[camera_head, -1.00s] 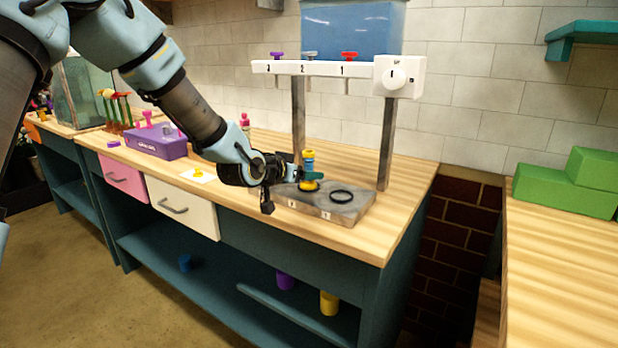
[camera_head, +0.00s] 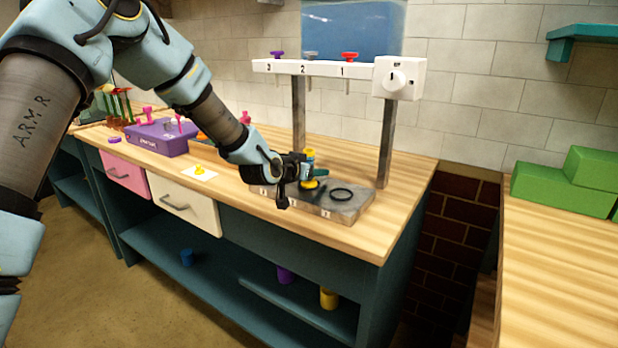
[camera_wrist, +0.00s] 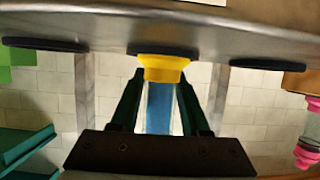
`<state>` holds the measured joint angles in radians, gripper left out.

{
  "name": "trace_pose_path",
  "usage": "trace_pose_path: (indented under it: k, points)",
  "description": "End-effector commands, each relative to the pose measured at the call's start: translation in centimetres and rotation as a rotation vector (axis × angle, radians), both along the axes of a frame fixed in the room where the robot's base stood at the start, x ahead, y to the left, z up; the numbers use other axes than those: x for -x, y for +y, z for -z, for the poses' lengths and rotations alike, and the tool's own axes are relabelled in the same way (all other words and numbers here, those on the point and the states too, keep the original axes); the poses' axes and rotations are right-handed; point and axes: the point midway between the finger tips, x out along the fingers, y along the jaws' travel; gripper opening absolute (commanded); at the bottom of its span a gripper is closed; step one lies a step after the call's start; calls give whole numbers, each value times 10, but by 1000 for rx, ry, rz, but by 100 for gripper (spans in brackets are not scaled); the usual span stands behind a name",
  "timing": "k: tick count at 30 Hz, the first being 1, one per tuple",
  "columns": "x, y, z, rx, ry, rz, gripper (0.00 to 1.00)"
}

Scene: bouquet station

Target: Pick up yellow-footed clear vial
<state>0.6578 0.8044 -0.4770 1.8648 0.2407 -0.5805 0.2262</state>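The yellow-footed clear vial (camera_head: 310,184) stands upright on the grey stone block (camera_head: 335,209), its foot on a dark ring. In the wrist view, which appears upside down, the vial (camera_wrist: 159,100) has a yellow foot and looks blue inside its clear body. My gripper (camera_head: 318,170) is around the vial's body, one finger on each side. In the wrist view my gripper (camera_wrist: 160,92) is open, with narrow gaps between the fingers and the vial. In the head view the fingers partly hide the vial's body.
An empty black ring (camera_head: 341,195) lies on the block right of the vial. A dispenser bar (camera_head: 325,68) with numbered valves and a white knob (camera_head: 398,78) stands behind, on grey posts. A purple box (camera_head: 160,139) stands to the left. The counter's right end is clear.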

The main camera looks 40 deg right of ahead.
Motion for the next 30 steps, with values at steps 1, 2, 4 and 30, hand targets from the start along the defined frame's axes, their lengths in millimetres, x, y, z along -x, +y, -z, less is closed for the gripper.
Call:
trace_pose_path:
  k: [1, 2, 4, 30]
  points:
    - [0, 0, 0, 0, 0, 0, 39]
    - [0, 0, 0, 0, 0, 0, 35]
    - [0, 0, 0, 0, 0, 0, 28]
    - [0, 0, -2, 2, -1, 0, 0]
